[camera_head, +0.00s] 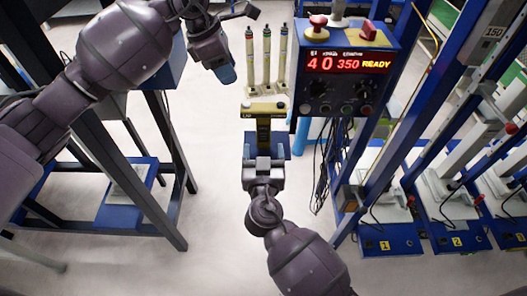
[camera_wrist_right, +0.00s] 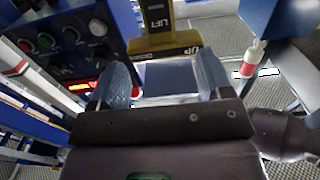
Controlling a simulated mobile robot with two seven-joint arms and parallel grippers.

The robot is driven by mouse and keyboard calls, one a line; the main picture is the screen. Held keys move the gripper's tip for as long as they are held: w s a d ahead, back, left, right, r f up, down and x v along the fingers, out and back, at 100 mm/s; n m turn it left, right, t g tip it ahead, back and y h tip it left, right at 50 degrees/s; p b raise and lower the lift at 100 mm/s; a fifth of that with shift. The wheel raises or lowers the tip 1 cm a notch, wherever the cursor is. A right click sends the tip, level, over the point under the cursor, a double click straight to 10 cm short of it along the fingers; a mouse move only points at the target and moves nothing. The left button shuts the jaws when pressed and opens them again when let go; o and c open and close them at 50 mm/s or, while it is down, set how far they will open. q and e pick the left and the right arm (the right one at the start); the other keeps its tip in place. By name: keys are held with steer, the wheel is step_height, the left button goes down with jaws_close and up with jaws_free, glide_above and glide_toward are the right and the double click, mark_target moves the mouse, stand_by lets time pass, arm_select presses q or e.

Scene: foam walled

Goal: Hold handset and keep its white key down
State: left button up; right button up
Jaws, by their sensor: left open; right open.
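In the right wrist view the handset (camera_wrist_right: 165,47) shows yellow with UP, DOWN and LIFT lettering. A small pale spot (camera_head: 246,104) on its left end may be the white key; I cannot tell whether it is pressed. My left gripper (camera_head: 228,73) is open, above and left of the handset.
A blue control box (camera_head: 345,85) reads 40 350 READY and stands right of the handset. Several pale posts (camera_head: 266,60) rise behind it. Blue frames stand at left and right, with numbered blue bases (camera_head: 385,243) at right. The floor (camera_head: 210,215) between is clear.

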mark_target(264, 127)
steer(key=w, duration=1)
steer(key=shift+w, duration=0.4)
steer(key=c, duration=1.1)
arm_select(q)
jaws_close()
arm_select(e)
steer(key=shift+o, duration=0.2)
stand_by(0.5)
